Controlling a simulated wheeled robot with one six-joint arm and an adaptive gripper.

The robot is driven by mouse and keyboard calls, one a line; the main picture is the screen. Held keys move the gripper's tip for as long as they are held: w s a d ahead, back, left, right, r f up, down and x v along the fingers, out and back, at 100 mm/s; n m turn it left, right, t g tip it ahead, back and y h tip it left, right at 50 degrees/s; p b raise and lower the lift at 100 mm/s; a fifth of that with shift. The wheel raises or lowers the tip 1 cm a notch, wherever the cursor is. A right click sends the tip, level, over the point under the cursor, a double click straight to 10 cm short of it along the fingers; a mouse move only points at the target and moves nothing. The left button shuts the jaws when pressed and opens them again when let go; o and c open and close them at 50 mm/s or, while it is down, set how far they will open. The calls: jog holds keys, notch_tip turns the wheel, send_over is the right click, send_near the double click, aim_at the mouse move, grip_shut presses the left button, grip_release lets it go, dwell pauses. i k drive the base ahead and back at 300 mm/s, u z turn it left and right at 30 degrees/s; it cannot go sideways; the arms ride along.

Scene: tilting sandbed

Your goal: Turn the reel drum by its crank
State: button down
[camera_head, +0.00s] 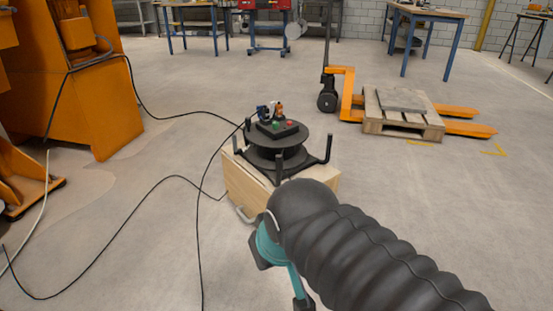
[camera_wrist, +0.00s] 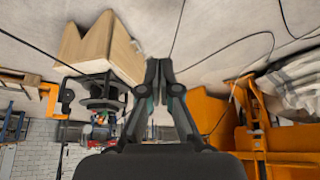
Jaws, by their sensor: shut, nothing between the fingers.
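The black reel drum (camera_head: 275,162) sits upright on a light wooden box (camera_head: 245,188) in the middle of the head view. Black arms with upturned ends stick out around it. I cannot tell which part is the crank. In the wrist view, which is upside down, the drum (camera_wrist: 98,103) and the box (camera_wrist: 108,48) are left of my gripper. My gripper (camera_wrist: 158,64) is shut and empty, with its fingertips together, apart from the drum. In the head view my arm covers the lower right, and the fingertips are not clearly seen.
A small black control box (camera_head: 279,128) with coloured buttons lies on the drum. Black cables (camera_head: 198,205) run across the floor. An orange machine (camera_head: 95,95) stands left. A pallet (camera_head: 400,117) on an orange pallet truck (camera_head: 347,95) stands right. Front left floor is mostly open.

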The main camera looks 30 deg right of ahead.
aim_at(263, 157)
jog(key=k, duration=0.45)
jog(key=z, duration=0.75)
jog(key=i, duration=1.5)
jog(key=u, duration=0.6)
